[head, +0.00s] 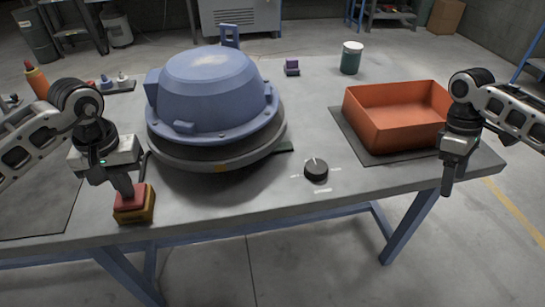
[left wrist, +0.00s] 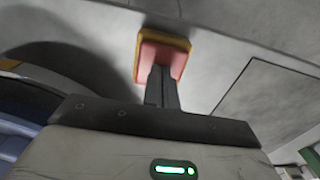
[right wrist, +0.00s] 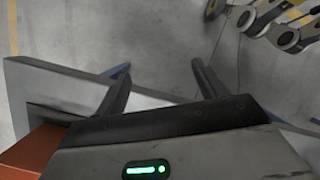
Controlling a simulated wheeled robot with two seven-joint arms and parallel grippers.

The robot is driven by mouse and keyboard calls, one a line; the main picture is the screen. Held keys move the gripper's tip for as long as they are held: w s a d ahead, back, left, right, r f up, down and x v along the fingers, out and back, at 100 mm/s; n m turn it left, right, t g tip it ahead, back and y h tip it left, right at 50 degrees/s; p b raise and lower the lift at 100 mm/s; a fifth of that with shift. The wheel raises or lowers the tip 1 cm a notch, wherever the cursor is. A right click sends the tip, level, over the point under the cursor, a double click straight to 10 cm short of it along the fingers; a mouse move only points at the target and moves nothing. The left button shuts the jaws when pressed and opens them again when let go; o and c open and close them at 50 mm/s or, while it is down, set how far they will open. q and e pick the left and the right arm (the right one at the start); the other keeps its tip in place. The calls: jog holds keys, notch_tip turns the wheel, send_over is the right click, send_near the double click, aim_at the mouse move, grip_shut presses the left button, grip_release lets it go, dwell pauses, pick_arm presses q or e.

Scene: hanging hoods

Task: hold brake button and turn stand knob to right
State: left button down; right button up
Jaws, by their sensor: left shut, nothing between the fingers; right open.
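The brake button (head: 131,199) is a red block on a yellow base at the table's front left. My left gripper (head: 129,193) is shut and empty, its fingertips pointing down at the red top and apparently touching it. The left wrist view shows the shut fingers (left wrist: 161,72) over the red button (left wrist: 164,50). The stand knob (head: 316,169) is black and round with a pale pointer mark, on the table right of the hood, with pale markings around it. My right gripper (head: 447,190) is open and empty beyond the table's front right edge, away from the knob.
A blue hood (head: 212,90) on a round grey stand (head: 220,160) fills the table's left middle. An orange bin (head: 395,125) sits on a dark mat at the right. A green jar (head: 351,57) and small purple block (head: 291,67) stand behind. The table around the knob is clear.

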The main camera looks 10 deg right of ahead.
aim_at(317, 166)
jog(key=w+a+r+n+y, duration=0.1)
jog(key=w+a+n, duration=0.1)
jog(key=a, duration=0.2)
jog(key=w+a+r+n+t+y, duration=0.1)
jog(key=w+a+n, duration=0.1)
jog(key=w+a, duration=0.1)
jog(key=w+a+r+n+t, duration=0.1)
jog(key=w+a+n, duration=0.1)
jog(key=a, duration=0.3)
jog(key=shift+w+r+y, duration=0.35)
jog(key=shift+w+y, duration=0.05)
jog(key=shift+w, duration=0.1)
jog(key=w+a+r+n+t+y, duration=0.1)
jog(key=w+a+r+n, duration=0.15)
jog(key=a, duration=0.25)
jog(key=w+a+r+n+t+y, duration=0.1)
jog(key=a+r+n, duration=0.15)
jog(key=a, duration=0.25)
jog(key=shift+n+y, duration=0.3)
jog(key=shift+n, duration=0.1)
jog(key=x, duration=1.2)
jog(key=shift+w+d+f, duration=0.1)
jog(key=shift+w+d, duration=0.1)
jog(key=c, duration=1)
